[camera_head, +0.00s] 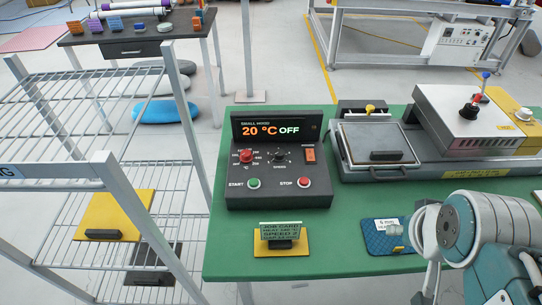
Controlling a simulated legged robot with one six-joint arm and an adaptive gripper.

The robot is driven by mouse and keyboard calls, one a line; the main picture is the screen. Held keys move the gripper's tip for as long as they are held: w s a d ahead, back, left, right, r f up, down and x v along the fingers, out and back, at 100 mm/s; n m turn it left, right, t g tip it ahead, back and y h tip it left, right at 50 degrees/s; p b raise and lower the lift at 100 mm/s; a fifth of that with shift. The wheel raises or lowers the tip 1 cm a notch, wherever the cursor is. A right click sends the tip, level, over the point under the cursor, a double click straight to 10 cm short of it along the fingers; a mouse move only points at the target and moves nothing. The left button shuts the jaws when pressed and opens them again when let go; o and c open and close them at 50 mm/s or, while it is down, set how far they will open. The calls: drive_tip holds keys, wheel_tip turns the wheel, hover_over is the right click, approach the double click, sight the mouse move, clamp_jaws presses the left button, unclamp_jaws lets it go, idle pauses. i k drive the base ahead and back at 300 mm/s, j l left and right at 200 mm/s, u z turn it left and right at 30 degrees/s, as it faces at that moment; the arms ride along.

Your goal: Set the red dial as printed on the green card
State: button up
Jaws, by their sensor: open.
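The red dial (246,156) sits on the left of the dark control box (278,190), with small scale numbers around it that are too small to read. The box's display (270,130) reads 20 °C OFF. The green job card (281,231) stands in a dark holder on a yellow plate in front of the box. Its text includes a heat line in °C, which I cannot read surely, and "SPEED 2". Parts of my arm show at the lower right, but my gripper's fingers are not in view. Nothing touches the dial.
A black speed knob (280,155), an orange rocker switch (310,155), a green start button (254,183) and a red stop button (303,182) share the box. A hinged metal press (375,150) stands to the right. A blue pad (385,240) lies near my arm. A wire rack (110,150) stands left.

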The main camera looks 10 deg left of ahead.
sight(246, 157)
drive_tip(key=k+u, duration=0.2)
drive_tip(key=u, duration=0.25)
drive_tip(key=k+u, duration=0.2)
drive_tip(key=u, duration=0.25)
